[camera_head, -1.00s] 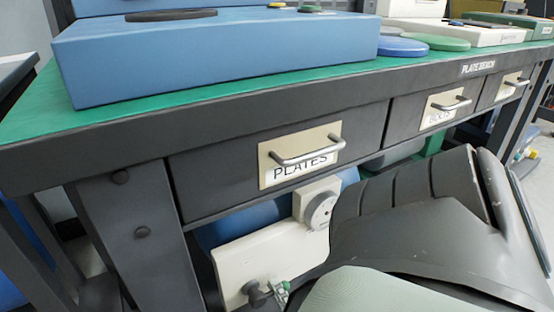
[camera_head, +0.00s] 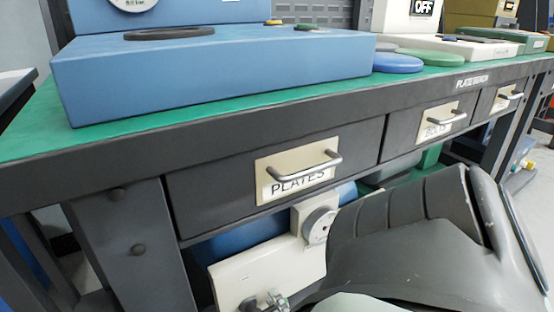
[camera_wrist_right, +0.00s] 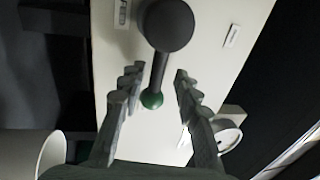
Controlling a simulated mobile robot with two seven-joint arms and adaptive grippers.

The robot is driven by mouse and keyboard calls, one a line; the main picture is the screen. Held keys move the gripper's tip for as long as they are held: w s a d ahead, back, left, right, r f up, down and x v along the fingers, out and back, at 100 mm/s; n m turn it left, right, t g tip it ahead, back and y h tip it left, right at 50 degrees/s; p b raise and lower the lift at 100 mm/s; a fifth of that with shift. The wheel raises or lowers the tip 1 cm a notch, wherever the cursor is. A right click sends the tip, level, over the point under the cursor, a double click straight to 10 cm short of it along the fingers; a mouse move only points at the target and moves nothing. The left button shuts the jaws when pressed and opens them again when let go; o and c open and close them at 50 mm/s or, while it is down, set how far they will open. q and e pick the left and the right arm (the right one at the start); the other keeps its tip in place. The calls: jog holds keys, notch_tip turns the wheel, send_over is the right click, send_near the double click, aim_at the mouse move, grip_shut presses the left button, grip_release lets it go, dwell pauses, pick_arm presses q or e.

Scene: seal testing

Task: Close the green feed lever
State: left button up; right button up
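The feed lever shows in the right wrist view. It has a dark round hub, a thin dark arm (camera_wrist_right: 159,72) and a green ball end (camera_wrist_right: 152,99). It is mounted on a cream panel (camera_wrist_right: 205,60), which also shows under the bench in the head view (camera_head: 250,265). My right gripper (camera_wrist_right: 158,73) is open, its ridged fingers on either side of the lever arm and ball, with visible gaps. In the head view the lever hub and fingertips are small at the bottom edge, and my right arm hides much there. My left gripper is not in view.
A grey bench edge (camera_head: 270,125) with drawers, including one labelled PLATES (camera_head: 297,172), hangs over the panel. A round gauge (camera_head: 319,225) sits at the panel's upper right, and it shows beside the right finger in the wrist view (camera_wrist_right: 229,137). A blue box (camera_head: 210,75) stands on the bench.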

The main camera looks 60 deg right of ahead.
notch_tip(320, 180, up, 9)
jog(key=shift+d+r, duration=0.1)
jog(key=shift+r, duration=0.1)
jog(key=shift+c, duration=0.2)
